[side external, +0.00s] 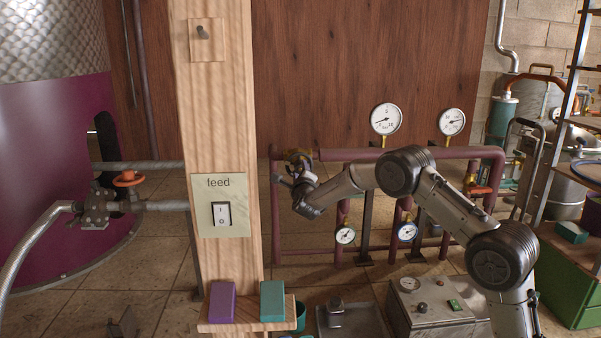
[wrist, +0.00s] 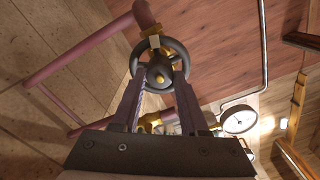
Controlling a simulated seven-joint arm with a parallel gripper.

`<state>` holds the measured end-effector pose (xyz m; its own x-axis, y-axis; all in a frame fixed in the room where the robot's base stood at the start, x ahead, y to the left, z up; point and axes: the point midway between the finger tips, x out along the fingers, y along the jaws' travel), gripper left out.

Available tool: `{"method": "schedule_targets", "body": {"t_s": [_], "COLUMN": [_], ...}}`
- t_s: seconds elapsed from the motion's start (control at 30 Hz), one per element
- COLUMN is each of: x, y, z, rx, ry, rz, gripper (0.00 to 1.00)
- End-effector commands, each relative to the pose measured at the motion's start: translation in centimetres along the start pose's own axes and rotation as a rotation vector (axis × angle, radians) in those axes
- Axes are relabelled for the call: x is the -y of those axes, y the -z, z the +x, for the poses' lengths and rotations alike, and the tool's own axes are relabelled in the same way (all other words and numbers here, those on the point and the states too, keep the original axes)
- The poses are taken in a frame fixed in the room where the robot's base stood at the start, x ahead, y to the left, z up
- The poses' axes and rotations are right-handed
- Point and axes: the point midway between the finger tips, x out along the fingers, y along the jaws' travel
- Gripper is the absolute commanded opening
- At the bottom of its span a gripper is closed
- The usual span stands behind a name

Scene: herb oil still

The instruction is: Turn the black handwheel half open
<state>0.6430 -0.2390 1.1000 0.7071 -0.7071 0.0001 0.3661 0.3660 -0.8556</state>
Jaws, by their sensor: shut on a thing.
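The black handwheel (wrist: 173,44) sits at the top centre of the wrist view, with a brass hub nut in its middle and a brass valve body behind it on a dark red pipe. My gripper (wrist: 160,72) faces the wheel, one finger on each side of its lower part, shut on it. In the side external view the handwheel (side external: 298,156) is small and partly hidden by my gripper at the left end of the upper pipe. How far the wheel is turned cannot be told.
Dark red pipes (side external: 345,154) carry two upper gauges (side external: 385,118) and two lower ones. A wooden post (side external: 213,110) with a feed switch (side external: 221,213) stands left of my gripper. An orange-handled valve (side external: 128,179) is further left. A grey control box (side external: 433,309) stands below my arm.

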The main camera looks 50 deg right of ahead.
Motion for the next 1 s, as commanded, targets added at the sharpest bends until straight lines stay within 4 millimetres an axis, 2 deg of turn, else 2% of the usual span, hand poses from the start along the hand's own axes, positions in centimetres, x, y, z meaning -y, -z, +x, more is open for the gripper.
{"method": "schedule_targets", "body": {"t_s": [0.7, 1.0], "x": [-0.06, -0.09], "y": [0.02, 0.04], "z": [-0.04, -0.04], "rx": [0.000, 0.000], "ry": [-0.001, -0.001], "rz": [-0.677, -0.907], "gripper": [0.00, 0.00]}}
